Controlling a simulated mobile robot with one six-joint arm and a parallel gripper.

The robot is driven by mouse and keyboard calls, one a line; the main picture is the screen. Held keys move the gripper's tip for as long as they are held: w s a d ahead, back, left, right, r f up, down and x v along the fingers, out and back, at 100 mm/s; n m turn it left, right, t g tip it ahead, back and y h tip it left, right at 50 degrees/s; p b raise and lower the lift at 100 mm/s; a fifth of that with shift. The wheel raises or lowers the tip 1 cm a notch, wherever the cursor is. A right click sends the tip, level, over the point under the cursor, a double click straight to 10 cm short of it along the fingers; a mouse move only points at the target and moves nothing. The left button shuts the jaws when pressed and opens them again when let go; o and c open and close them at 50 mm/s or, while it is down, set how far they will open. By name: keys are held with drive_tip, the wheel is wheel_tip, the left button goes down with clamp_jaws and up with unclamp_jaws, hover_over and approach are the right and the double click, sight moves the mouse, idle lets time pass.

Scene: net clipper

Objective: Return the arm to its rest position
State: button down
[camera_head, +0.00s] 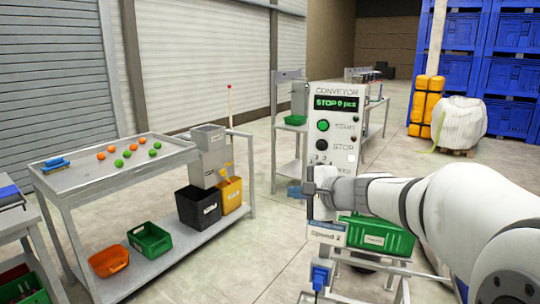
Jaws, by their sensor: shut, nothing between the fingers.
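My arm (453,205) reaches in from the right edge of the view, stretched to the left. My gripper (312,190) is at its end, in front of the lower part of the conveyor control panel (351,101). The gripper is small here and seen from behind; its fingers are shut and hold nothing. The panel has a green START button (323,125), a black STOP button (323,145) and a display reading "STOP 0 pcs". My wrist hides the panel's lower edge. I cannot tell whether the gripper touches the panel.
A steel table (92,179) at left carries orange and green balls. Below are an orange tray (109,261), a green crate (150,239) and a black bin (199,207). A green crate (377,238) stands under my arm. Open floor (235,270) lies between.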

drive_tip(key=s+d+f+n+g+h, duration=0.2)
drive_tip(key=s+f+n, duration=0.2)
drive_tip(key=s, duration=0.4)
drive_tip(key=s+d+f+n+g+h, duration=0.2)
drive_tip(key=s+f+n, duration=0.3)
drive_tip(key=s, duration=0.4)
drive_tip(key=s+d+f+n+g+h+p, duration=0.1)
drive_tip(key=s+d+f+n+g+h, duration=0.2)
drive_tip(key=s, duration=0.6)
wheel_tip(320, 180, down, 3)
drive_tip(key=shift+s+r+n+g+h, duration=0.15)
drive_tip(key=shift+n+g+h, duration=0.5)
drive_tip(key=shift+n, duration=0.35)
